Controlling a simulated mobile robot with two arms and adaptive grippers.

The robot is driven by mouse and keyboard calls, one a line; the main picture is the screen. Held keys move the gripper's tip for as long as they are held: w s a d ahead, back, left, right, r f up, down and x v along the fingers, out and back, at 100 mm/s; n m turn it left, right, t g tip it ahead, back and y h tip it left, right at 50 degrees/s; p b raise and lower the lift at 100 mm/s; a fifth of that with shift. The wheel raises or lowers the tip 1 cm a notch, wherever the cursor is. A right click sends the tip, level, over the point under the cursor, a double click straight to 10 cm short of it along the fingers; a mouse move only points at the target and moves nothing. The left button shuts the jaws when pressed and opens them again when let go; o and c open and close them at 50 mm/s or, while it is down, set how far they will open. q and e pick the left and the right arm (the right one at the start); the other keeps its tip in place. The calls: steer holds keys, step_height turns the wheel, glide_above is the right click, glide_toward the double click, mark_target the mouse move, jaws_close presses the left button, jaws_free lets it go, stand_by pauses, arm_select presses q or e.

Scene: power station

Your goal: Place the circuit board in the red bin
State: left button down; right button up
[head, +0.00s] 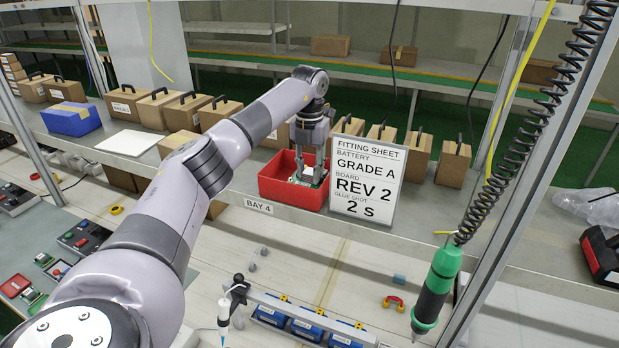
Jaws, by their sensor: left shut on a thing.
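The red bin (283,190) stands on the shelf above the BAY 4 label, left of a white sign. My left arm reaches across to it from the lower left. My left gripper (308,172) points down into the bin and is shut on a green circuit board (301,181). The board is inside the bin's outline, low between its walls. I cannot tell whether it touches the bin floor. My right gripper is not in view.
The fitting sheet sign (368,177) stands right beside the bin. Cardboard boxes (453,162) line the shelf behind. A green screwdriver (436,288) hangs from a coiled cable at the right. Blue bins (306,329) and a glue dispenser (224,313) are on the lower bench.

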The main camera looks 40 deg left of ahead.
mark_target(309, 173)
arm_select(q)
step_height(309, 173, down, 3)
steer(key=shift+s+f+p, duration=0.1)
steer(key=shift+p, duration=0.6)
steer(key=shift+f, duration=0.25)
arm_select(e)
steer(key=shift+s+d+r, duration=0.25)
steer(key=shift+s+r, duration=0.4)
arm_select(q)
steer(key=shift+f, duration=0.15)
steer(key=c, duration=1.5)
jaws_free()
steer(key=shift+c, duration=0.2)
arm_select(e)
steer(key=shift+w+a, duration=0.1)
